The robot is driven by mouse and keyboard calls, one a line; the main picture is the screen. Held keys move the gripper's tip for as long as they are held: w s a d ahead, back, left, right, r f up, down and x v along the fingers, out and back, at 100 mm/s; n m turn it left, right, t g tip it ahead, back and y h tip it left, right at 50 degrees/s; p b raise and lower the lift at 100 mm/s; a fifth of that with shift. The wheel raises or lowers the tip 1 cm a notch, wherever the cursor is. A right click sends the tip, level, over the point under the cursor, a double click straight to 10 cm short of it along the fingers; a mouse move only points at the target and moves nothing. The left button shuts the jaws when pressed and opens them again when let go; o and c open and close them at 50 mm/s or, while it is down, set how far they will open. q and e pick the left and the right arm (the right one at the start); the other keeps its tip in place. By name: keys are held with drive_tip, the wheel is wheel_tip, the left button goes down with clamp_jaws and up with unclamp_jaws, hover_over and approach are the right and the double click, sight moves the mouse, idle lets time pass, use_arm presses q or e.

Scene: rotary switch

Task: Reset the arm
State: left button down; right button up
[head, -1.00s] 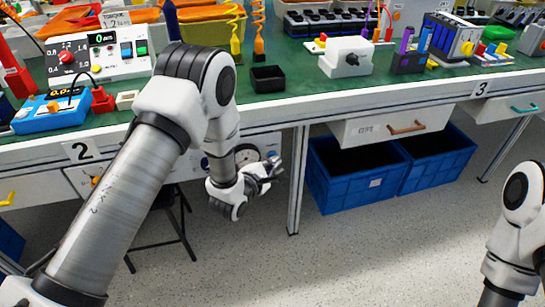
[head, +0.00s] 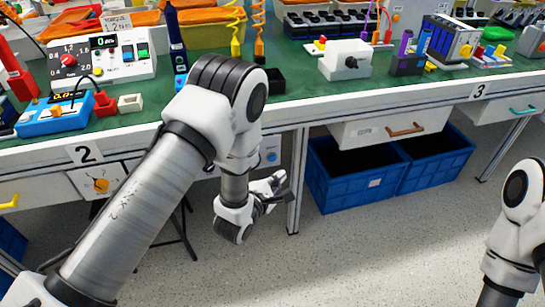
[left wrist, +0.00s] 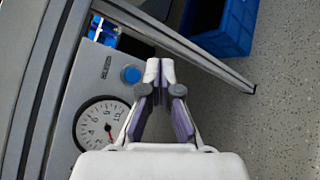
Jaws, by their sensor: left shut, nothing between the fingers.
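My left gripper (head: 279,187) hangs in front of and below the table's front edge, beside a table leg, apart from everything. In the left wrist view its fingers (left wrist: 158,75) meet at the tips and hold nothing. A panel under the table carries an orange rotary switch (head: 101,185), partly cut off from sight by my left arm. In the left wrist view the panel also shows a round gauge (left wrist: 103,124) and a blue button (left wrist: 131,74). Only part of my right arm shows at the right edge of the head view; its gripper is out of view.
The green table (head: 300,98) holds a white power supply (head: 107,58), a blue meter (head: 53,114), a black tray (head: 275,82) and a white switch box (head: 345,60). Blue crates (head: 355,178) stand under the drawer (head: 390,128). The grey floor in front is clear.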

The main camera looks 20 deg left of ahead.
use_arm(q)
drive_tip(key=shift+s+d, duration=0.35)
drive_tip(key=shift+s, duration=0.2)
